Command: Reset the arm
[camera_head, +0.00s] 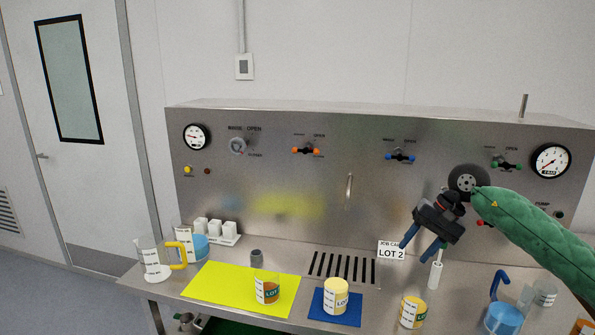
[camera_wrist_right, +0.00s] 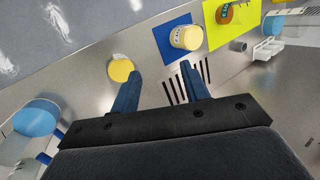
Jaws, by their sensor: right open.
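My right gripper (camera_head: 416,250) hangs in the air in front of the steel panel, at the right of the head view. Its arm, in a green sleeve, comes in from the right. Its two blue fingers are apart with nothing between them. In the right wrist view the open fingers (camera_wrist_right: 160,72) point toward the bench, with the slotted drain (camera_wrist_right: 186,82) just beyond them. The "LOT 2" card (camera_head: 391,250) is just left of the fingers in the head view, and a white upright bottle (camera_head: 435,275) is below. My left gripper is not in view.
A blue-handled jug (camera_head: 503,315) stands at right. The drain area is clear.

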